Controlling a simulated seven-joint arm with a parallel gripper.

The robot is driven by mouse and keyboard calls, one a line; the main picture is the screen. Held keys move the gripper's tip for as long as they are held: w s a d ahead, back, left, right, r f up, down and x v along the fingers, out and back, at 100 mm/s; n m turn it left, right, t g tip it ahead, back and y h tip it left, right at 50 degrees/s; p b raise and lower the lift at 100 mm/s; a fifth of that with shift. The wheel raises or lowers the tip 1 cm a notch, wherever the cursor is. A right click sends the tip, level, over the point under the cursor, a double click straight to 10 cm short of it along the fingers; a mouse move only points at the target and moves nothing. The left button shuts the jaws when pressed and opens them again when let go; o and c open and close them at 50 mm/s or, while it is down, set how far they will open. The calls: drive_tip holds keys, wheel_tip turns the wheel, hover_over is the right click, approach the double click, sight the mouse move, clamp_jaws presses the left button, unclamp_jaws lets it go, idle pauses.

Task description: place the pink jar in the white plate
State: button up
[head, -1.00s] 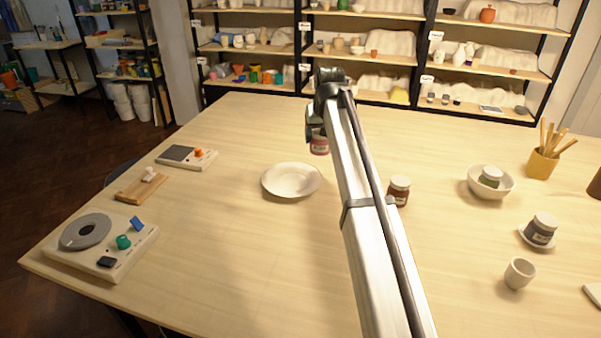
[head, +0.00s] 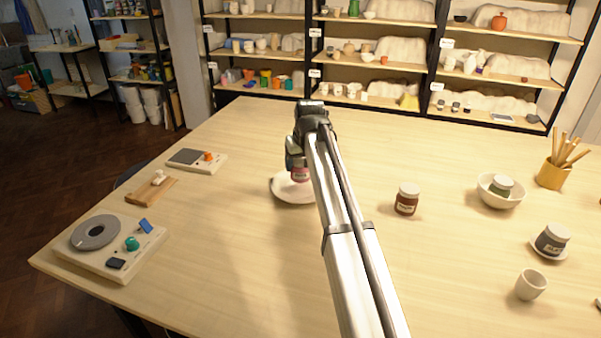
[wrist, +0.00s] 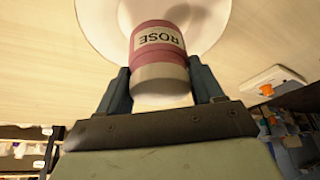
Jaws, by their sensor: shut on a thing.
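The pink jar, labelled ROSE, shows in the wrist view (wrist: 158,50) between the two fingers of my gripper (wrist: 163,85), which is shut on it. In the head view the jar (head: 299,175) hangs under my gripper (head: 297,165), over the white plate. The white plate (head: 284,192) lies on the table, partly hidden by my arm; its rim also shows behind the jar in the wrist view (wrist: 100,25). I cannot tell whether the jar's base touches the plate.
A brown-red jar (head: 407,199) stands right of my arm. Scales and a wheel device (head: 100,245) stand left.

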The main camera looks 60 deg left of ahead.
sight(300, 172)
drive_tip(key=shift+f, duration=1.8)
drive_tip(key=shift+f, duration=0.15)
drive_tip(key=o, duration=1.2)
drive_tip(key=v, duration=1.2)
